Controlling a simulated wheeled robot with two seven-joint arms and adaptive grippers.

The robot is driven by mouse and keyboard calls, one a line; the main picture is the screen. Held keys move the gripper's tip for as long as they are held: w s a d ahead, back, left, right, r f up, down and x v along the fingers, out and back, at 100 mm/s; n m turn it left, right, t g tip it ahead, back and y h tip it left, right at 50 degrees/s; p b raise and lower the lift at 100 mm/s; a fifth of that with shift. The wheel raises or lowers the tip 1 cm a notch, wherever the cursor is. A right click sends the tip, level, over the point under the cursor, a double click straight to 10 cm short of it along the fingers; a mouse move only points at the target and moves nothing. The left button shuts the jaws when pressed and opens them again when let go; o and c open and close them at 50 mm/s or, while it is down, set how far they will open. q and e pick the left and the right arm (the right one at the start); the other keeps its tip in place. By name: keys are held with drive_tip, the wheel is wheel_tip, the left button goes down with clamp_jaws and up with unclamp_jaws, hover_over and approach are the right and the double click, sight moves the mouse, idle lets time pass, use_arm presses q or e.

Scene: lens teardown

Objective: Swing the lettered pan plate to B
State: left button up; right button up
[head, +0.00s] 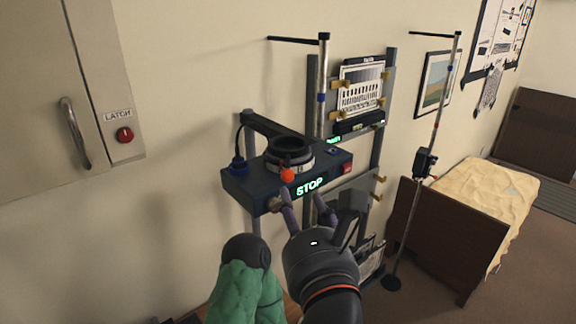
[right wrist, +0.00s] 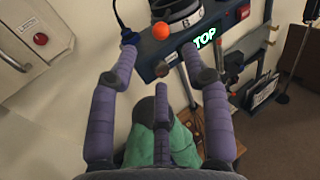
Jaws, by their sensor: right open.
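The pan plate (head: 290,155) is a dark ring with a pale band on top of a dark box-like unit (head: 245,188) by the wall. An orange ball knob (head: 287,175) sticks out at its front. In the right wrist view the ring (right wrist: 178,14) shows a small white letter that looks like B; its alignment cannot be told. My right gripper (head: 304,205) is open and empty, just below and in front of the knob. In the right wrist view its spread fingers (right wrist: 160,55) point towards the knob (right wrist: 161,31). My left gripper is not in view.
The unit's front has a green lit STOP sign (head: 309,186) and a red button (head: 347,168). A green draped thing (head: 243,290) is beside my right wrist. A cabinet with a red LATCH button (head: 125,135) is at left. A pole (head: 405,220) stands at right.

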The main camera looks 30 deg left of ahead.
sight(289, 179)
drive_tip(key=p+x, duration=0.1)
drive_tip(key=x, duration=0.9)
drive_tip(key=shift+w+a+f+p, duration=0.1)
drive_tip(key=shift+w+a+p, duration=0.1)
drive_tip(key=shift+w+p, duration=0.1)
clamp_jaws()
